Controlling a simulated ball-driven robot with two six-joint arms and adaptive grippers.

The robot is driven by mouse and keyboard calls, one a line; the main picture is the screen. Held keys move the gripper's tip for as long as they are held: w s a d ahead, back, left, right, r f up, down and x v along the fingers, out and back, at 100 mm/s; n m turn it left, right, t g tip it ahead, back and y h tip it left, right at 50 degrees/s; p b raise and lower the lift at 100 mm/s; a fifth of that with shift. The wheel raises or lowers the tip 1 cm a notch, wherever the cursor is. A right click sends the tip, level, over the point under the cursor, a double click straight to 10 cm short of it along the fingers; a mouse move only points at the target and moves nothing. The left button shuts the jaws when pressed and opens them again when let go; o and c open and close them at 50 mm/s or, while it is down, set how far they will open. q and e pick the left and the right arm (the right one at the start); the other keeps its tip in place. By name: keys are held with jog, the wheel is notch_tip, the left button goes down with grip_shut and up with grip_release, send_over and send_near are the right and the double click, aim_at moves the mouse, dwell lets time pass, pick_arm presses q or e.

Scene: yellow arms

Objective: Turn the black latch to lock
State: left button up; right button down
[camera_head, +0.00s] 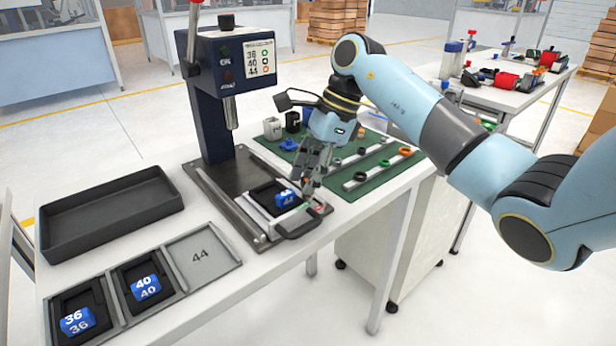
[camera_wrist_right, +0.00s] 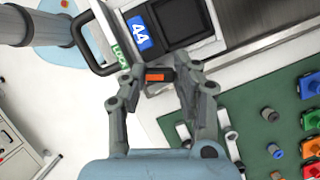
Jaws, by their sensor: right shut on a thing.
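The black latch (camera_wrist_right: 169,74) is small, has an orange-red face beside it, and sits at the corner of the fixture sledge, near a green "LOCK" label (camera_wrist_right: 121,56). My right gripper (camera_wrist_right: 160,80) is shut on the latch, with one finger on each side of it. In the head view my right gripper (camera_head: 311,187) reaches down to the front right corner of the sledge (camera_head: 253,207) and hides most of the latch. A blue block marked 44 (camera_head: 286,198) lies in the sledge's black nest and also shows in the right wrist view (camera_wrist_right: 139,33). My left gripper is out of view.
A black handle (camera_head: 302,226) sticks out in front of the sledge. The press (camera_head: 213,100) stands behind it. A green mat (camera_head: 378,165) with small parts lies right. A black tray (camera_head: 110,212) and a slotted holder (camera_head: 203,256) with blocks 36 and 40 are left.

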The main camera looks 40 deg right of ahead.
jog(key=shift+m+t, duration=0.6)
jog(key=shift+m, duration=0.9)
jog(key=shift+h, duration=0.3)
jog(key=c, duration=1)
grip_release()
jog(key=v, duration=1.2)
